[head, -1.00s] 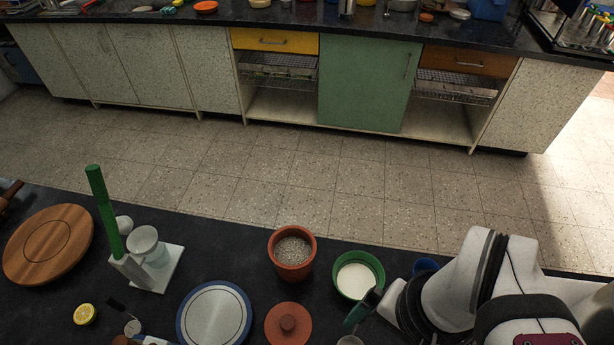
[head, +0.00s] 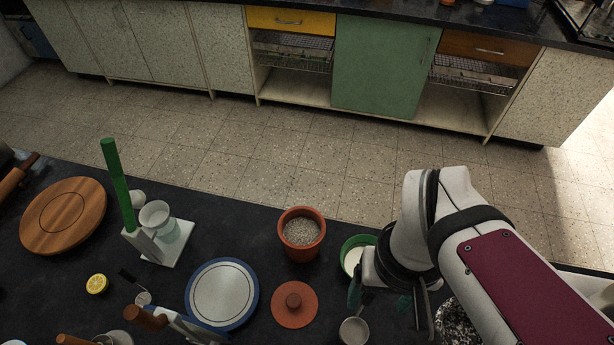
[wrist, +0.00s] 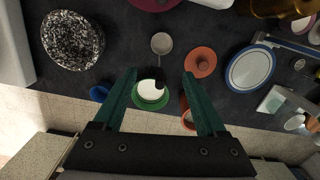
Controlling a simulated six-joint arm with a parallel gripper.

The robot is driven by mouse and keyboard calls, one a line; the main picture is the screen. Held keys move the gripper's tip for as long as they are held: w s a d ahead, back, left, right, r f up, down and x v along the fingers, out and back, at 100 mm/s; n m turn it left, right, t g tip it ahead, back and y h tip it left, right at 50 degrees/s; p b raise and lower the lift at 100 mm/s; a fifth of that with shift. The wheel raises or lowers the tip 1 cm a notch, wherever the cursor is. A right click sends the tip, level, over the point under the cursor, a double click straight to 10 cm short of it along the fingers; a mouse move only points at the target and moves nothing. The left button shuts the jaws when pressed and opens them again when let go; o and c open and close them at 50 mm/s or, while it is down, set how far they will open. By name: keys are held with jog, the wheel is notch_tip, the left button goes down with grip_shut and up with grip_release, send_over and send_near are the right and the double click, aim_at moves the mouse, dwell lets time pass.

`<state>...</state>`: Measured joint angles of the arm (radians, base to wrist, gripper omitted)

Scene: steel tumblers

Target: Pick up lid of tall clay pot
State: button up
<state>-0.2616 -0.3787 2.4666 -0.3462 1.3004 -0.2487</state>
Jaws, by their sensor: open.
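The tall clay pot (head: 301,252) stands open on the dark counter, filled with grey grainy contents. Its lid, a round terracotta disc with a knob (head: 294,303), lies flat on the counter just in front of the pot. In the wrist view the lid (wrist: 200,63) lies beyond and a little right of my fingertips, and the pot (wrist: 187,112) is partly hidden by my right finger. My gripper (wrist: 160,73) is open and empty, with green fingers. In the head view it hangs right of the lid, near the green bowl (head: 350,262).
A blue-rimmed plate (head: 222,293) lies close left of the lid. A small metal ladle-like cup (head: 354,331) sits right of the lid. A speckled round thing (wrist: 73,40) is at the wrist view's left. A white stand with a green post (head: 174,243) is farther left.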

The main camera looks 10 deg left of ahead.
jog(key=w+a+f+n+h, duration=0.2)
jog(key=w+a+n, duration=0.2)
jog(key=a+n, duration=0.5)
jog(key=n, duration=0.8)
send_near(294, 301)
jog(key=shift+m+t, duration=0.3)
jog(key=f, duration=0.3)
jog(key=d+f, duration=0.1)
jog(key=f, duration=0.4)
jog(key=shift+s+d+f, duration=0.25)
jog(key=shift+f, duration=0.1)
grip_shut()
